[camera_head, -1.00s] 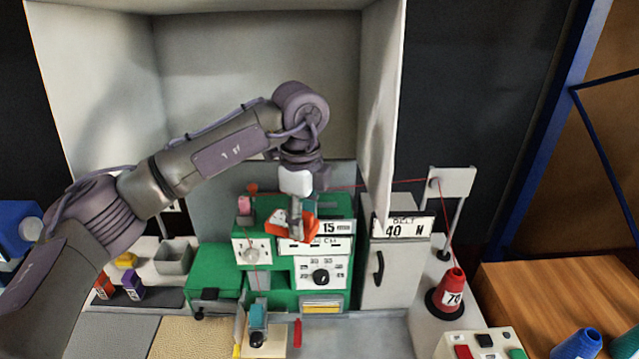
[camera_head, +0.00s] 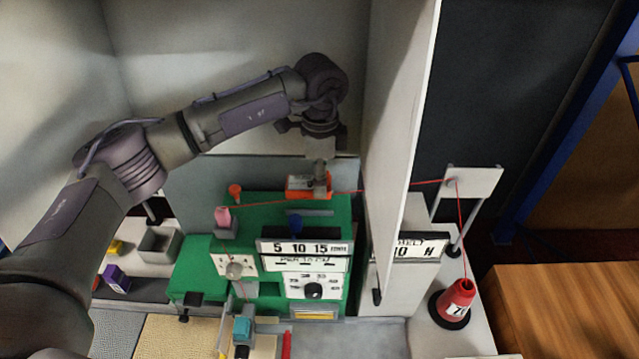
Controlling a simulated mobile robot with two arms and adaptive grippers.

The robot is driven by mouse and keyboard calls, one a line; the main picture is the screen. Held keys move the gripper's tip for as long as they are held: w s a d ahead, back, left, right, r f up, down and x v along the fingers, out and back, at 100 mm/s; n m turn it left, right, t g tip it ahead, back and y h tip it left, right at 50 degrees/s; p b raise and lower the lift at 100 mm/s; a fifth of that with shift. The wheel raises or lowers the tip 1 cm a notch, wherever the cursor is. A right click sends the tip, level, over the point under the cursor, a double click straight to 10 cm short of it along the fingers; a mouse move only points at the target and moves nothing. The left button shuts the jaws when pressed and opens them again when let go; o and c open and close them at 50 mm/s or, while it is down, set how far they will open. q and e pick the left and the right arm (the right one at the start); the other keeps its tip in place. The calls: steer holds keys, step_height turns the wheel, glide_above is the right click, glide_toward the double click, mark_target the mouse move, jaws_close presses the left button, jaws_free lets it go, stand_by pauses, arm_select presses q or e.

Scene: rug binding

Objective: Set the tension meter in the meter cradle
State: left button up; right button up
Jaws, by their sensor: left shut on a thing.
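The tension meter seems to be the orange device (camera_head: 309,187) with a pale face, held level at the back of the green machine's (camera_head: 205,262) top, close to the red thread. My left gripper (camera_head: 320,176) points down and is shut on it; the fingers partly hide its right side. I cannot tell whether its underside touches anything. I cannot single out the meter cradle for certain; it may be hidden under or behind the device. My right gripper is not in view.
A tall white panel (camera_head: 400,120) stands close to the right of my left wrist. A red thread runs from a pink spool (camera_head: 222,216) past the device to a post and a red cone (camera_head: 457,297).

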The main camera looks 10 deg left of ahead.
arm_select(q)
steer(key=shift+w+f, duration=0.15)
steer(key=shift+f, duration=0.2)
steer(key=f+p, duration=0.1)
steer(key=f, duration=0.2)
steer(key=shift+w+f+p, duration=0.15)
steer(key=shift+w+p, duration=0.05)
steer(key=shift+p, duration=0.2)
steer(key=shift+f, duration=0.2)
steer(key=shift+s+f, duration=0.1)
steer(key=shift+f, duration=0.05)
steer(key=o, duration=1.2)
steer(key=shift+o, duration=0.2)
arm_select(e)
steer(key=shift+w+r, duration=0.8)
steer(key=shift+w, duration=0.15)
